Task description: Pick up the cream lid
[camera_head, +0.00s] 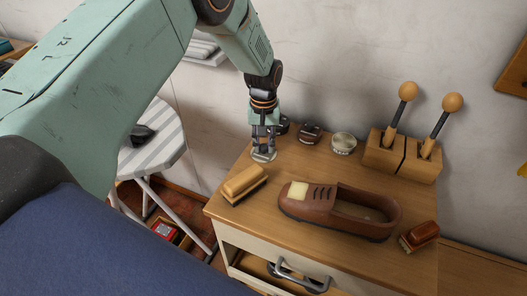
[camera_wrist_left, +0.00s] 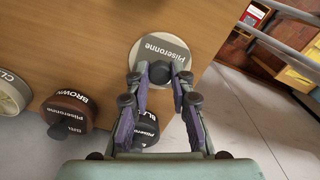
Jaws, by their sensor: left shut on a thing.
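The cream lid (camera_wrist_left: 146,48) is a pale round disc with a grey label and a dark knob in its middle. In the head view the lid (camera_head: 264,156) is at the back left of the wooden cabinet top. My left gripper (camera_wrist_left: 158,77) is shut on the lid's knob. In the head view the left gripper (camera_head: 264,147) points down over the lid. I cannot tell whether the lid touches the wood or is slightly raised. My right gripper is not in view.
A black tin (camera_wrist_left: 146,134), a brown tin (camera_head: 310,134) and a pale tin (camera_head: 343,143) stand along the wall. A brush (camera_head: 243,183), a brown shoe (camera_head: 330,208), another brush (camera_head: 419,236) and a wooden block with knobbed rods (camera_head: 401,155) occupy the top. An ironing board (camera_head: 158,145) stands left.

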